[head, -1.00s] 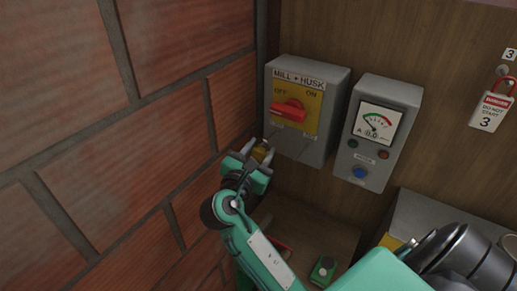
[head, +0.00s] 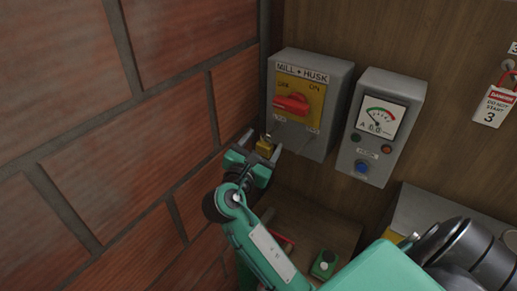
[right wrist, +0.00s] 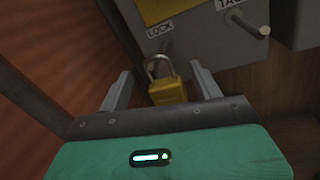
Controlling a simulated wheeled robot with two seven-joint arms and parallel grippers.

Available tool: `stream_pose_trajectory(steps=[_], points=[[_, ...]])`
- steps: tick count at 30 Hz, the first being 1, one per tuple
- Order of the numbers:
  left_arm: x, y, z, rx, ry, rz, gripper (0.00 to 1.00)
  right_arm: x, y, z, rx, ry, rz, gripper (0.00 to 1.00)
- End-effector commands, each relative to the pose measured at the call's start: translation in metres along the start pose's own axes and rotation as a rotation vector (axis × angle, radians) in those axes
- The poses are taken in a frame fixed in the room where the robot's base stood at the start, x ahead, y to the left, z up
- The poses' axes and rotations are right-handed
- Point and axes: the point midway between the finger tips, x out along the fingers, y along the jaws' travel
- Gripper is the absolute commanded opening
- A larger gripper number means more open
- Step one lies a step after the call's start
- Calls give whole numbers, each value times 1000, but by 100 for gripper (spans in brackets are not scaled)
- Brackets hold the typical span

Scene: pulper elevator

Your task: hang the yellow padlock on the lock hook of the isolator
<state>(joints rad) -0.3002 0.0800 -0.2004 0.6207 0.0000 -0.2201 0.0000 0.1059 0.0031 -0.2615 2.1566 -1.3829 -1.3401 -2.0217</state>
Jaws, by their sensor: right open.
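The isolator (head: 337,95) is a grey box with a yellow plate and a red handle that points toward OFF. The yellow padlock (head: 265,147) is at its lower left corner. In the right wrist view the padlock (right wrist: 168,92) is upright, with its shackle up by the LOCK label. The lock hook itself is mostly hidden, so I cannot tell for sure that the shackle is on it. My right gripper (head: 259,145) is open, its fingers either side of the padlock with gaps on both sides. My left gripper is not in view.
A peg (right wrist: 247,27) marked TAG sticks out right of the padlock. A grey meter box (head: 378,128) stands right of the isolator. The brick wall (head: 130,130) is close on the left. A danger tag (head: 493,106) hangs at far right.

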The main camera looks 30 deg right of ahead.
Motion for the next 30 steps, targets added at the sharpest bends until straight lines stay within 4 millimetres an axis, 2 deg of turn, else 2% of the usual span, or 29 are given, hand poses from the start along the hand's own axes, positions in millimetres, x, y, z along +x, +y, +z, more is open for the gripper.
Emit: stream_pose_trajectory(steps=[5,18,24,30], points=[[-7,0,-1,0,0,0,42,-18,0,1,-1,5,1,65],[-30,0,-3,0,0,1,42,-113,0,2,0,4,1,65],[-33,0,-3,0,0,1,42,-134,0,0,-1,1,0,65],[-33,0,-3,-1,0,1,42,-138,0,0,0,1,0,65]])
